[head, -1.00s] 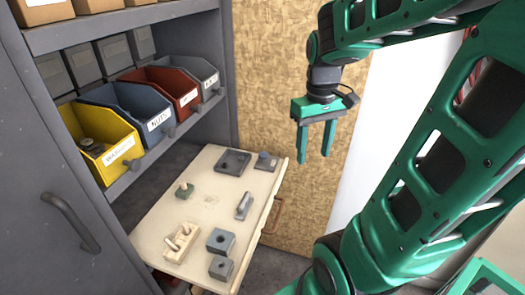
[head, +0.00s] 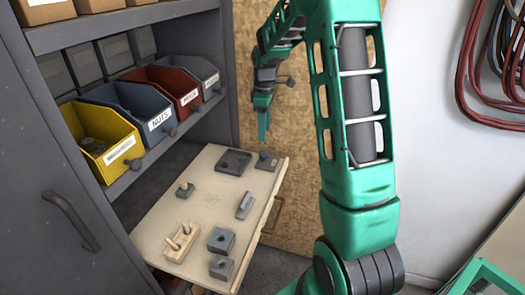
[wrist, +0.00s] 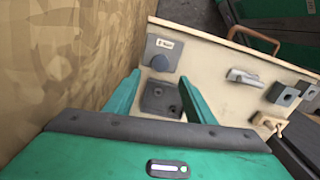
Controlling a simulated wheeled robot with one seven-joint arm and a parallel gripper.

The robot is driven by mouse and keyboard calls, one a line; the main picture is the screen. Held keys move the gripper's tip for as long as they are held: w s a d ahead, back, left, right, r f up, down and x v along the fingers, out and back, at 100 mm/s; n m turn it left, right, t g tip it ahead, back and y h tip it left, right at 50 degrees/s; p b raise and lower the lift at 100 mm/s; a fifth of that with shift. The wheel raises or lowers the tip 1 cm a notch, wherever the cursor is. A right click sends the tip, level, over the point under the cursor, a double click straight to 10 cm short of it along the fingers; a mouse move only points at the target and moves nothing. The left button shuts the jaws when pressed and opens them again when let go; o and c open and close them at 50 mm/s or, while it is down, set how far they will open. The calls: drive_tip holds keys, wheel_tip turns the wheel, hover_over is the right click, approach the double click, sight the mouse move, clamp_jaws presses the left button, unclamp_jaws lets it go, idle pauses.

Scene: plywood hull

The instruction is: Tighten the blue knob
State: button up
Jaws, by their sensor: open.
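The blue knob (head: 265,155) sits on a small grey block at the far right corner of the pull-out board (head: 200,158). In the wrist view the round blue-grey knob (wrist: 160,62) shows just beyond my fingertips, with a small white label on its block above it. My gripper (head: 264,138) hangs above the knob, pointing down, apart from it. In the wrist view my gripper (wrist: 161,75) is open and empty, its fingers spread to either side of the knob in the picture.
A dark plate (head: 233,162) lies left of the knob. A lever fixture (head: 245,205), a grey block (head: 221,240) and a wooden peg block (head: 181,241) are nearer. A plywood wall (wrist: 60,60) is close beside my gripper. Labelled bins, one yellow (head: 92,150), stand on the shelf.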

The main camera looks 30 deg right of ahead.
sight(264, 153)
wheel_tip(264, 153, down, 10)
drive_tip(key=shift+r, duration=0.2)
drive_tip(key=shift+c, duration=0.3)
drive_tip(key=c, duration=1)
